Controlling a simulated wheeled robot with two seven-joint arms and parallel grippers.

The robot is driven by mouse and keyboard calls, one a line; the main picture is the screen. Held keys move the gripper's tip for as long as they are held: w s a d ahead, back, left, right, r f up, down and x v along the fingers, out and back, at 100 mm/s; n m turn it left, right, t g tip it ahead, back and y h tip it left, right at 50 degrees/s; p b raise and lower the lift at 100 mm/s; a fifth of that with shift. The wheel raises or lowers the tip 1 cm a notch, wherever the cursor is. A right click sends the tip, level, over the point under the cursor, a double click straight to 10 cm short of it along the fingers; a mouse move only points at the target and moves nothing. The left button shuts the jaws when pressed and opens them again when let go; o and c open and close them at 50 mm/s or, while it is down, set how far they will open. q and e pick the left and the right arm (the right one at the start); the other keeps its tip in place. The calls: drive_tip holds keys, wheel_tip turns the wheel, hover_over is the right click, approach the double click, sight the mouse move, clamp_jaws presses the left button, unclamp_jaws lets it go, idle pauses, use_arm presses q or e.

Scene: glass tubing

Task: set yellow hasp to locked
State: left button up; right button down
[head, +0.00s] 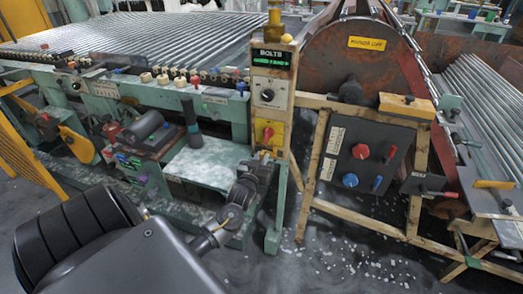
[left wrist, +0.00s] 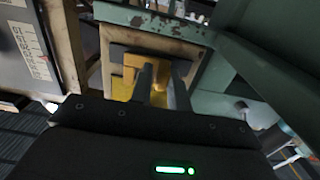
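A yellow plate with a red handle (head: 268,133) is on the post under the BOLTS display; I take it for the yellow hasp, but its setting is unclear. My left gripper (head: 264,158) is just below it, at the end of my dark arm from lower left. In the left wrist view, the two grey fingers (left wrist: 157,80) stand apart in front of a yellow part (left wrist: 131,72) in a pale frame. The fingers partly hide it, and I see nothing clearly gripped between them. My right gripper is out of view.
A dark panel (head: 360,155) with red and blue knobs is right of the post. A green bench (head: 208,163) is left of it. A yellow block (head: 407,106) tops the wooden frame. In the left wrist view a green beam (left wrist: 160,22) crosses above the fingers.

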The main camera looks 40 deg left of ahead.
use_arm(q)
drive_tip(key=o, duration=0.3)
drive_tip(key=shift+w+d, duration=0.1)
drive_tip(key=shift+d, duration=0.05)
drive_tip(key=shift+o, duration=0.2)
drive_tip(key=shift+s, duration=0.4)
drive_tip(key=v, duration=1)
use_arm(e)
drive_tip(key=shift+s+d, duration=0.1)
